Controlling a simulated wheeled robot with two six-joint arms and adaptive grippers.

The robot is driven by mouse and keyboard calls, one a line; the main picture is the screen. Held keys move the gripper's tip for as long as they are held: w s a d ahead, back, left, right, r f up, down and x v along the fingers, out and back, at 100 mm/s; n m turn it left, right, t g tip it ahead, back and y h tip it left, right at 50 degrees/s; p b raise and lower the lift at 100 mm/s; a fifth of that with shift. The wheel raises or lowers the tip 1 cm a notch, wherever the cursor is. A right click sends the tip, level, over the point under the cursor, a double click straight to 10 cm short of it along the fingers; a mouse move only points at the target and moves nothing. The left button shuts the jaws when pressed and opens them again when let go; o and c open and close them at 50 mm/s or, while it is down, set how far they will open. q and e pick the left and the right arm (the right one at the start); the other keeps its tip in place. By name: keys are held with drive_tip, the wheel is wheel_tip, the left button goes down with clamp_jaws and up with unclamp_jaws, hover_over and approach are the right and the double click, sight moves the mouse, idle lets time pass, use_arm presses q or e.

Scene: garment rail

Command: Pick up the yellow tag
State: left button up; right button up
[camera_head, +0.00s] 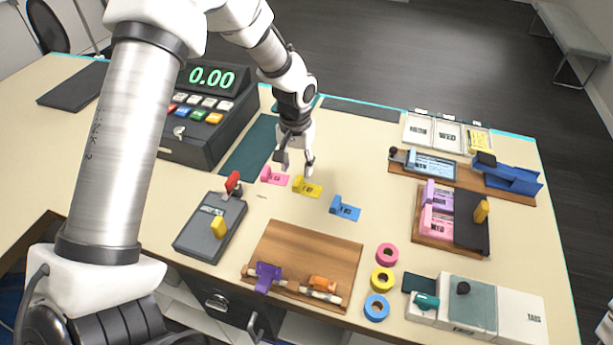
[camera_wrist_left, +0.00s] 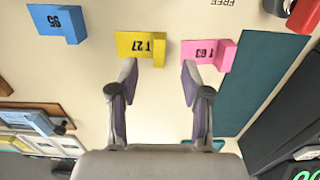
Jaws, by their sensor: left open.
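The yellow tag (camera_head: 307,188) lies on the cream table between the pink tag (camera_head: 274,176) and the blue tag (camera_head: 345,209). In the left wrist view the yellow tag (camera_wrist_left: 140,46) reads "T 27" and is just beyond the left fingertip. The pink tag (camera_wrist_left: 208,54) is beyond the right fingertip, and the blue tag (camera_wrist_left: 57,22) is at the upper left. My left gripper (camera_head: 295,166) is open and empty, above the table near the pink and yellow tags; its fingers also show in the left wrist view (camera_wrist_left: 158,75). My right gripper is not in view.
A cash register (camera_head: 205,115) and a dark green mat (camera_head: 250,148) are left of the tags. A dark device (camera_head: 208,230) with red and yellow parts and a wooden board (camera_head: 310,250) are nearer. Tape rolls (camera_head: 382,280) and trays (camera_head: 448,132) are to the right.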

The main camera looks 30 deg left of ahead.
sight(297, 181)
use_arm(q)
drive_tip(key=shift+s+d+f+p, duration=0.1)
drive_tip(key=shift+s+f+p, duration=0.2)
drive_tip(key=shift+f+p, duration=0.2)
drive_tip(key=shift+s+f+p, duration=0.3)
drive_tip(key=shift+f+p, duration=0.05)
drive_tip(key=shift+f, duration=0.2)
drive_tip(key=f, duration=0.1)
drive_tip(key=w+f, duration=0.1)
drive_tip(key=f, duration=0.1)
drive_tip(key=shift+w, duration=0.15)
drive_tip(key=shift+w+f, duration=0.15)
drive_tip(key=shift+s+r, duration=0.3)
drive_tip(key=shift+s, duration=0.1)
drive_tip(key=c, duration=0.7)
drive_tip(key=shift+c, duration=0.4)
drive_tip(key=shift+w+f, duration=0.1)
drive_tip(key=shift+w, duration=0.05)
